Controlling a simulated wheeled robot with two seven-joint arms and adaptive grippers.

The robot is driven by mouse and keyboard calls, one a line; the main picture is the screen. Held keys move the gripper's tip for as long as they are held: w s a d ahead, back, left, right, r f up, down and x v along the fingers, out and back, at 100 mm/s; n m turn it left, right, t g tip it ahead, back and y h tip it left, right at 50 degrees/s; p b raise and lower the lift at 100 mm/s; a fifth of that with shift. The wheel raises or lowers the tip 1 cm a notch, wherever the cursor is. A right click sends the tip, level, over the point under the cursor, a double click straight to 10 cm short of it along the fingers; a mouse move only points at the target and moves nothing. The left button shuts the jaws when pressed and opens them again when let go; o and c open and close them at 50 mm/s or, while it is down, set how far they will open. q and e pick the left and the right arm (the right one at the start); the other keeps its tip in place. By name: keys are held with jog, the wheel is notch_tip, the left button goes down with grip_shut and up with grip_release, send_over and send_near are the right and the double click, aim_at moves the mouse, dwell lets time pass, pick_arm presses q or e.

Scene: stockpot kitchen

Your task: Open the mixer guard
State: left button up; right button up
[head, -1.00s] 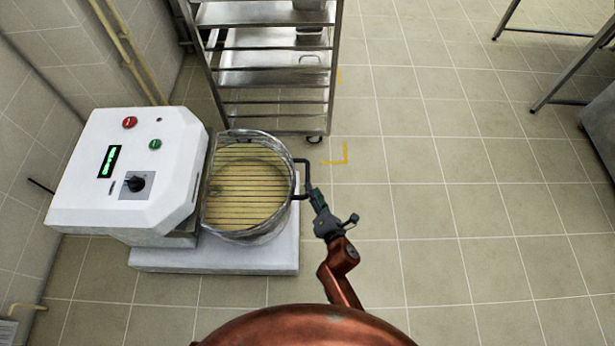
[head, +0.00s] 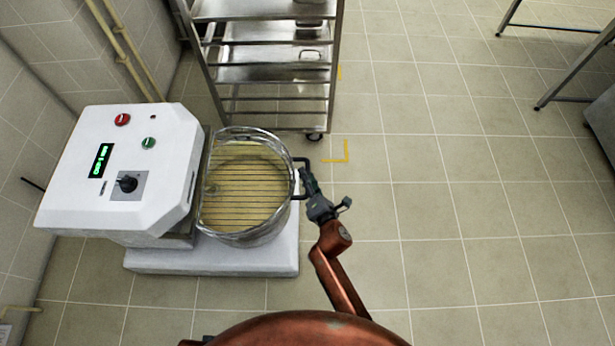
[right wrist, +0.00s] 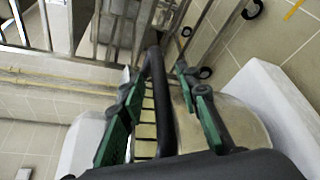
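The mixer (head: 125,165) is a white machine with a panel on the left of the head view. Its guard (head: 245,190) is a round wire grid lying flat over the bowl (head: 250,236), so it looks closed. A black bracket handle (head: 303,161) sticks out from the guard's right side. My right gripper (head: 305,178) is at this handle. In the right wrist view, the open fingers (right wrist: 158,85) stand on either side of the black handle bar (right wrist: 160,110), with gaps visible. My left gripper is not in view.
A steel tray rack (head: 270,75) on wheels stands behind the bowl. The white mixer base (head: 220,258) lies below it. A tiled wall with yellow pipes (head: 125,55) is at the left. The floor to the right is clear up to metal table legs (head: 575,65).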

grip_shut()
dwell(0.5)
